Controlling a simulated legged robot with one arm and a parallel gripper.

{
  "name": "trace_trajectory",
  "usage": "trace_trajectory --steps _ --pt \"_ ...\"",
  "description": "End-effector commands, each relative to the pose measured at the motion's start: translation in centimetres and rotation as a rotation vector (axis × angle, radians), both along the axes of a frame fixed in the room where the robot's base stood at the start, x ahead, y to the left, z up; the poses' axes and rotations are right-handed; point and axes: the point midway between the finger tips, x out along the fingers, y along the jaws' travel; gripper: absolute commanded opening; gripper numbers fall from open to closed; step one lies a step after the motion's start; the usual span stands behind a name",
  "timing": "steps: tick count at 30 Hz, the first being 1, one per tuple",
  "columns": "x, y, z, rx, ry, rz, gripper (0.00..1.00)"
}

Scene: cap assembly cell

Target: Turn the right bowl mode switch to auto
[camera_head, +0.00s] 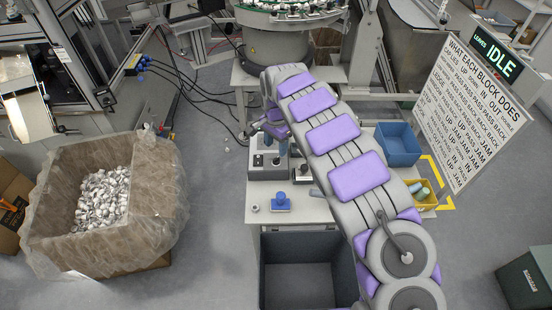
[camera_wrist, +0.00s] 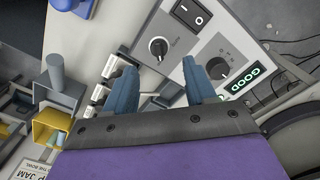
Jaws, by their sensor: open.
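In the wrist view a grey control panel has a black rotary knob (camera_wrist: 158,46) beside a black rocker switch (camera_wrist: 190,14). A second black knob (camera_wrist: 218,68) sits to the right, next to a green lit display reading GOOD (camera_wrist: 244,80). The legends around the knobs are too small to read, so I cannot tell which is the right bowl mode switch or its setting. My gripper (camera_wrist: 161,72) is open and empty, its two blue-grey fingers over the panel's near side, apart from the first knob. In the head view the control boxes (camera_head: 267,162) are partly hidden by my arm.
Blue knobbed block (camera_head: 281,203) lies on the bench (camera_head: 290,216). A blue bin (camera_head: 398,147) and yellow bin (camera_head: 427,197) are right of my arm. The bowl feeder (camera_head: 277,48) stands behind; the sign reads IDLE (camera_head: 497,58). A dark bin (camera_head: 300,285) stands in front.

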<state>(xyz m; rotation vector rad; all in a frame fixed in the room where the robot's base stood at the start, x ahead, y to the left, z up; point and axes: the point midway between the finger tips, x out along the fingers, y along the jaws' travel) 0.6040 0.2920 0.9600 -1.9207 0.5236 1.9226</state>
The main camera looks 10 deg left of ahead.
Motion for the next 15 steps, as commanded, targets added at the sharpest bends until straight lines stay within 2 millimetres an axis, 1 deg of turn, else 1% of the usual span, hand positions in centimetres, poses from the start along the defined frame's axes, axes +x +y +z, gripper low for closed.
trace_trajectory --steps 1,6,10,15 --pt "-0.1 -0.1 -1.3 -0.002 0.005 0.0 0.55" --pt "-0.1 -0.1 -4.1 -0.001 0.002 0.0 0.55" --pt "0.0 0.0 -5.5 0.0 0.0 -0.001 0.55" --pt "-0.1 0.0 -6.3 -0.001 0.001 0.0 0.55"
